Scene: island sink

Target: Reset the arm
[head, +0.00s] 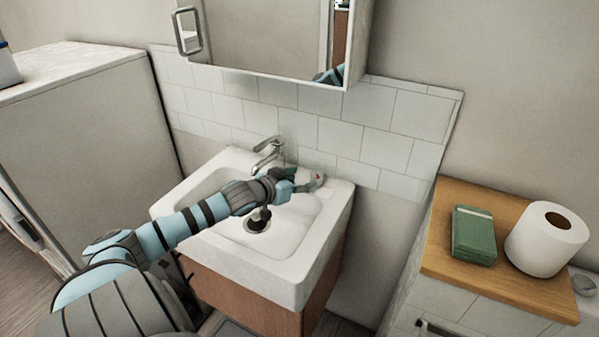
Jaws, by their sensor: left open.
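My left arm comes in from the lower left and reaches out over the white sink (291,281). My left gripper (312,184) is at the sink's back right, just right of the faucet (268,152). It is open. A small pale object with a red mark shows at its fingertips, but I cannot tell what it is or whether they touch. The forearm hides part of the basin. My right gripper is not in view.
A mirrored cabinet (270,35) hangs above the sink. A tall grey cabinet (90,140) stands at the left.

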